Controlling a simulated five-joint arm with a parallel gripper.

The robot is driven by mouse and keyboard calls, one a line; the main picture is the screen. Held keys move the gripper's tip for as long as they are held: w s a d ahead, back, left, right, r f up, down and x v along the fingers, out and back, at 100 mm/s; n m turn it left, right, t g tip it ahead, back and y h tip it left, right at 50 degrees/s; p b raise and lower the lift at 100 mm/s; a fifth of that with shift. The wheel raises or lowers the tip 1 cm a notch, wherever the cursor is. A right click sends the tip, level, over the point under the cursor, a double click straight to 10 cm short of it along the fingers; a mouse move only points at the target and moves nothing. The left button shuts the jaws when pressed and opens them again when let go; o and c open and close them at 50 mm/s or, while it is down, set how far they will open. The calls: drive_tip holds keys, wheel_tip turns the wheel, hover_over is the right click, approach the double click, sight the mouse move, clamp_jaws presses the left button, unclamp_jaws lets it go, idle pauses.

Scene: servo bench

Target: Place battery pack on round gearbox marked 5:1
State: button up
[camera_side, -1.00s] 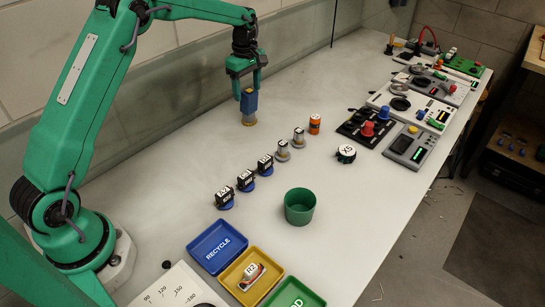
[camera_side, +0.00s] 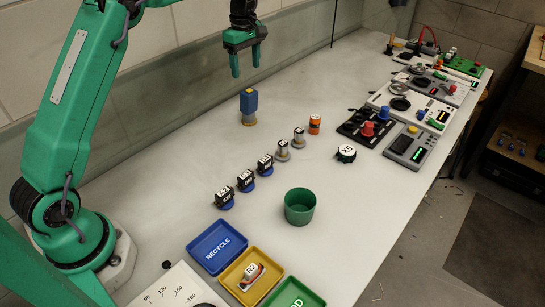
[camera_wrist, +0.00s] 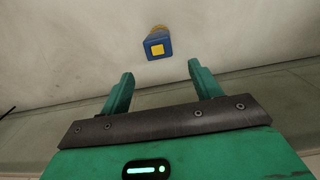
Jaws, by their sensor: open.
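The battery pack, a blue block with a yellow patch on top (camera_side: 249,101), stands upright on a low tan round piece (camera_side: 250,122), which looks like the round gearbox; its marking is hidden or too small to read. The wrist view shows the blue block (camera_wrist: 150,41) from above, with a bit of the tan piece (camera_wrist: 159,28) beyond it. My gripper (camera_side: 246,71) is open and empty, above the block and apart from it. In the wrist view my gripper (camera_wrist: 161,70) has its fingers spread, the block beyond the tips.
An orange cylinder (camera_side: 314,124), silver cylinders (camera_side: 283,151) and black blocks on blue bases (camera_side: 246,181) stand in a row nearby.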

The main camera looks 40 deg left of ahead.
drive_tip(key=s+d+r+m+t, duration=0.1)
drive_tip(key=s+d+r+m, duration=0.25)
drive_tip(key=s+r, duration=0.35)
drive_tip(key=s+d+r+m+t, duration=0.25)
drive_tip(key=s+r+m, duration=0.25)
drive_tip(key=s, duration=0.4)
drive_tip(key=s+d+f+m+t, duration=0.1)
drive_tip(key=s+m, duration=0.3)
drive_tip(key=s, duration=0.5)
drive_tip(key=s+d+f+m+t, duration=0.1)
drive_tip(key=s+d+f+m, duration=0.2)
drive_tip(key=s, duration=0.6)
drive_tip(key=shift+s+f+m, duration=0.3)
drive_tip(key=shift+f+m, duration=0.1)
drive_tip(key=shift+m, duration=0.85)
